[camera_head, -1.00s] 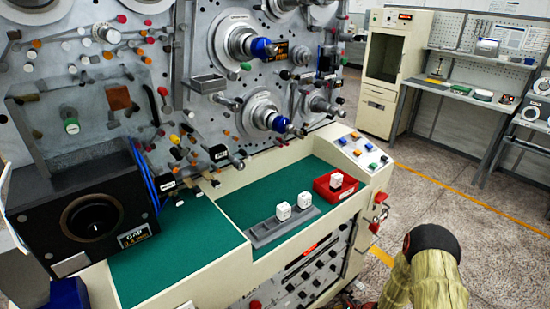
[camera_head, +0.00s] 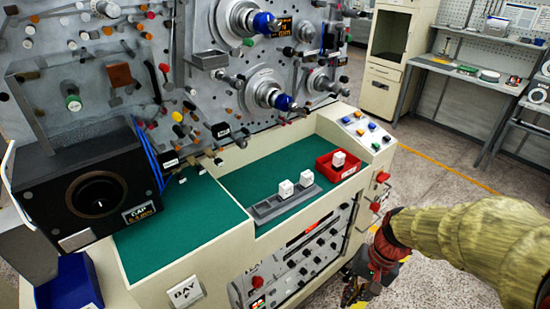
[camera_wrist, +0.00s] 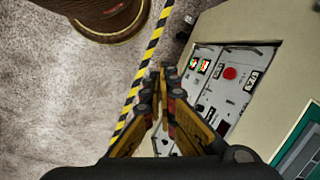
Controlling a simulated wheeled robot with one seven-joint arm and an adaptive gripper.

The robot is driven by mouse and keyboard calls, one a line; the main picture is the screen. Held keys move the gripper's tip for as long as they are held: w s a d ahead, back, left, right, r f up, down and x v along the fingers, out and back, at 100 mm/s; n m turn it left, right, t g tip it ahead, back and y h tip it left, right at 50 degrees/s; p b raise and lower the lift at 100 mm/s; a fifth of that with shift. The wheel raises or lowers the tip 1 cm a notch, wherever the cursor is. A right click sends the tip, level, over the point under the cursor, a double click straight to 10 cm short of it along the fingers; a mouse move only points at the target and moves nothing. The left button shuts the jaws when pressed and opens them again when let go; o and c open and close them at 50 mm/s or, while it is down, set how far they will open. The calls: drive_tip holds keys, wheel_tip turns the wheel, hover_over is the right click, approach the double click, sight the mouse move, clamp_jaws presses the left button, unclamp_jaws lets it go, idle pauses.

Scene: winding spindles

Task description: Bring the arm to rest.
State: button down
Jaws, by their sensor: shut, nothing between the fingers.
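My arm in its yellowish sleeve (camera_head: 470,238) reaches in from the right edge of the head view, in front of the machine. My gripper (camera_head: 352,294) hangs low by the machine's lower front, beside the control panel, small and partly dark there. In the wrist view my gripper (camera_wrist: 163,75) has its fingertips together with nothing between them. It is over the floor, beside the machine's front panel (camera_wrist: 222,88).
The machine's green worktop (camera_head: 175,235) bears a grey rack (camera_head: 268,211) with two white blocks and a red tray (camera_head: 350,173) with one white block. A blue bin (camera_head: 70,285) is at lower left. A yellow-black floor stripe (camera_wrist: 146,62) runs past the gripper. Open floor lies right.

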drive_tip(key=s+r+n+t+h, duration=0.1)
drive_tip(key=s+r+n+t, duration=0.1)
drive_tip(key=r, duration=0.7)
drive_tip(key=s+r+n+t+h, duration=0.1)
drive_tip(key=s+r+t, duration=0.3)
drive_tip(key=r, duration=0.5)
drive_tip(key=shift+s+n+h, duration=0.4)
drive_tip(key=shift+n, duration=0.5)
drive_tip(key=shift+r, duration=0.15)
